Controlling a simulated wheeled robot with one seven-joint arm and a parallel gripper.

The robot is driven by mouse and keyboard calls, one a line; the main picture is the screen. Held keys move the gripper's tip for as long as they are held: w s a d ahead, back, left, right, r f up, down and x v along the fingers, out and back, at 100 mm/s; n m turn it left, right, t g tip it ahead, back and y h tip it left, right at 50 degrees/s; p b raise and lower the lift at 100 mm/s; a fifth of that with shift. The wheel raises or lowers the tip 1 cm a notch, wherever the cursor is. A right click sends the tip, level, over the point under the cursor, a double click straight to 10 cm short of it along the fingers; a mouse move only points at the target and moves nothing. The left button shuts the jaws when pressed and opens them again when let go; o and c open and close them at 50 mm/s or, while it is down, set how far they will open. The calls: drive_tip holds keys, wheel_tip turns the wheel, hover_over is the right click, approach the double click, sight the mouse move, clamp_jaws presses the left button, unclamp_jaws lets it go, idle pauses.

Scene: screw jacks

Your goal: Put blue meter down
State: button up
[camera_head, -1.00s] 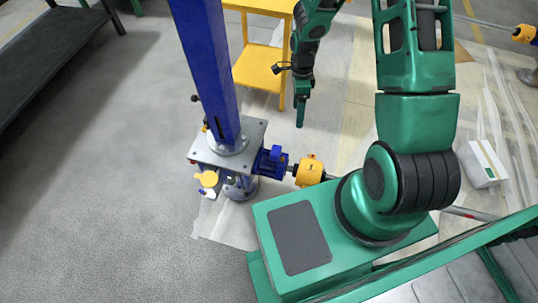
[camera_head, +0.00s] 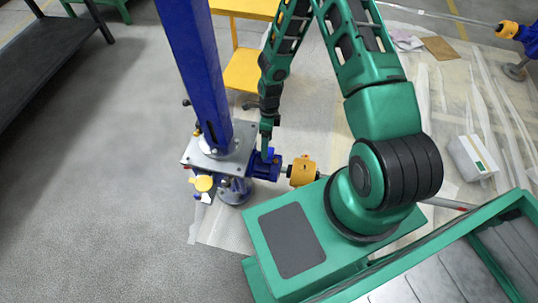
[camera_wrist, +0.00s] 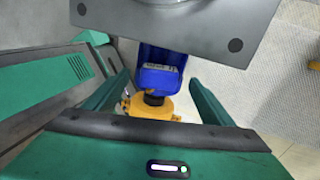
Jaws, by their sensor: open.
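A blue boxy unit (camera_head: 266,168) sits at the side of the screw jack, beside a yellow coupling (camera_head: 303,172). In the wrist view the blue unit (camera_wrist: 158,72) shows a small label and lies ahead of my fingers, in line with the gap. I see no separate blue meter, so I cannot tell whether this unit is the meter. My gripper (camera_head: 266,150) points down at the blue unit. In the wrist view my gripper (camera_wrist: 158,78) has its fingers spread apart, with nothing clamped. Contact with the unit cannot be told.
The jack's grey plate (camera_head: 197,158) and tall blue column (camera_head: 198,75) stand close left of my gripper. A yellow stand (camera_head: 243,70) is behind. A white box (camera_head: 472,157) lies at the right. A dark bench (camera_head: 45,60) is far left; grey floor between is clear.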

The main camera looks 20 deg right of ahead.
sight(269, 155)
drive_tip(key=x, duration=0.5)
drive_tip(key=shift+a, duration=0.1)
drive_tip(key=c, duration=1.4)
